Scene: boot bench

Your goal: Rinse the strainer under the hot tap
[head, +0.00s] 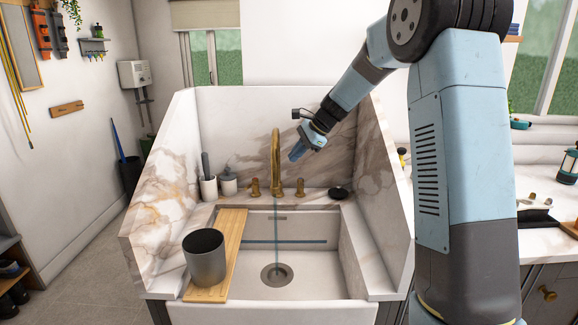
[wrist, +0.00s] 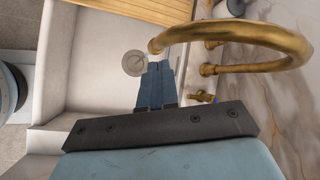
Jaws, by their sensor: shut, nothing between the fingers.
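The gold tap (head: 276,160) stands at the back of the white sink (head: 310,285), with a left handle (head: 255,187) and a right handle (head: 300,187). A thin stream of water (head: 276,235) falls from its spout towards the round metal drain piece (head: 277,274). I cannot tell whether this piece is the strainer. My gripper (head: 296,154) is shut and empty, in the air just right of the spout. In the wrist view, its fingers (wrist: 158,66) point towards the spout (wrist: 270,36), and a handle with a blue mark (wrist: 202,96) shows close by.
A wooden board (head: 232,240) spans the sink's left side, with a dark grey pot (head: 205,258) on it. A dark round object (head: 339,193) lies on the right ledge. A soap bottle (head: 228,181) and a brush holder (head: 208,186) stand at back left. Marble walls flank the sink.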

